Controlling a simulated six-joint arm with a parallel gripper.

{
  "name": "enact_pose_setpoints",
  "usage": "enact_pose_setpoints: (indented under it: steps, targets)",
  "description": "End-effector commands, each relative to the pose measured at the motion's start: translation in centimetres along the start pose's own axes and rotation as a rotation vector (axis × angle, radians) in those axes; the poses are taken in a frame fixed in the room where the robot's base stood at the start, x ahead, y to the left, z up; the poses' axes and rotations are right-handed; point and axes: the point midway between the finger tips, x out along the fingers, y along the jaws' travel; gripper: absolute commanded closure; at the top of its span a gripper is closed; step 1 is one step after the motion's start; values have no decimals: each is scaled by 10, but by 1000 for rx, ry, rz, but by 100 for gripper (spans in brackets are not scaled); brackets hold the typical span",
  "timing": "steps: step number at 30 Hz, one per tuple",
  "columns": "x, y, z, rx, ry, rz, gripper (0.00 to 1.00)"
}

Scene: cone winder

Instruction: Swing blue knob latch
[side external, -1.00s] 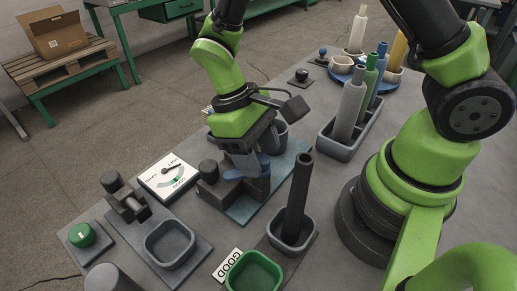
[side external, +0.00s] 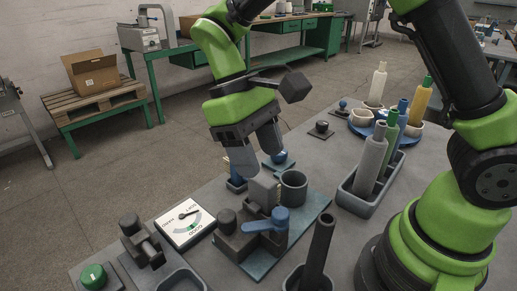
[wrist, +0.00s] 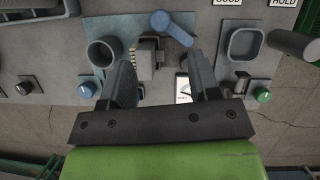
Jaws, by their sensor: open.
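The blue knob latch (side external: 266,222) is a blue lever with a round knob at one end, lying on top of a dark block on the teal plate (side external: 290,243). In the side view its arm points left from the knob. In the wrist view the latch (wrist: 173,28) lies at the top centre, beyond the fingers. My gripper (side external: 255,158) is open and empty, held above and behind the latch, apart from it. Its two fingers (wrist: 162,82) are spread wide in the wrist view, with a grey block (wrist: 147,58) showing between them.
A grey cup (side external: 293,190) stands beside the grey block on the plate. A white dial gauge (side external: 185,223) is to the left. A tray with upright tubes (side external: 371,160) and a dark tube (side external: 319,252) stand to the right. A green button (side external: 93,275) is at front left.

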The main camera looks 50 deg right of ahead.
Motion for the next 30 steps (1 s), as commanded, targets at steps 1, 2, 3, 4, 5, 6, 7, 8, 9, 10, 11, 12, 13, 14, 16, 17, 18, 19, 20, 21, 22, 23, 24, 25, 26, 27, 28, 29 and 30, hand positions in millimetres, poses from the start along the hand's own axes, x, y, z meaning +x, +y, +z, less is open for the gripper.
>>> enact_pose_setpoints:
  steps: [1, 2, 3, 4, 5, 6, 7, 8, 9, 10, 11, 12, 13, 14, 16, 17, 18, 19, 20, 21, 22, 23, 24, 25, 26, 27, 28, 29, 30]
  targets:
    - [-1, 0, 0, 0, 1, 0, 44]
    - [-1, 0, 0, 0, 0, 0, 44]
    - [-1, 0, 0, 0, 0, 0, 44]
    - [0, 0, 0, 0, 0, 0, 44]
    - [0, 0, 0, 0, 0, 0, 44]
    - [0, 0, 0, 0, 0, 0, 44]
    - [0, 0, 0, 0, 0, 0, 44]
    - [0, 0, 0, 5, 0, -2, 44]
    - [0, 2, 1, 28, 1, -12, 44]
    - [0, 4, 2, 62, 2, -27, 44]
    - [1, 7, 3, 110, 7, -49, 44]
    - [2, 11, 5, 199, 11, -87, 44]
    - [2, 15, 7, 280, 13, -121, 44]
    - [3, 19, 9, 367, 15, -157, 44]
    - [5, 26, 13, 567, 16, -241, 44]
    - [6, 29, 15, 646, 15, -274, 44]
    - [6, 33, 16, 742, 12, -312, 44]
    - [7, 35, 18, 804, 9, -337, 44]
    - [7, 36, 18, 856, 8, -358, 44]
    - [8, 38, 19, 909, 4, -379, 44]
    - [9, 38, 19, 937, 1, -390, 44]
    - [10, 38, 19, 956, -1, -397, 44]
    - [13, 38, 18, 968, -2, -401, 44]
    - [16, 36, 18, 970, -4, -402, 44]
    - [19, 35, 18, 970, -5, -401, 44]
    - [24, 33, 16, 967, -4, -399, 44]
    - [29, 32, 16, 967, -5, -398, 44]
    - [34, 30, 16, 967, -6, -396, 44]
    - [41, 27, 14, 966, -7, -397, 44]
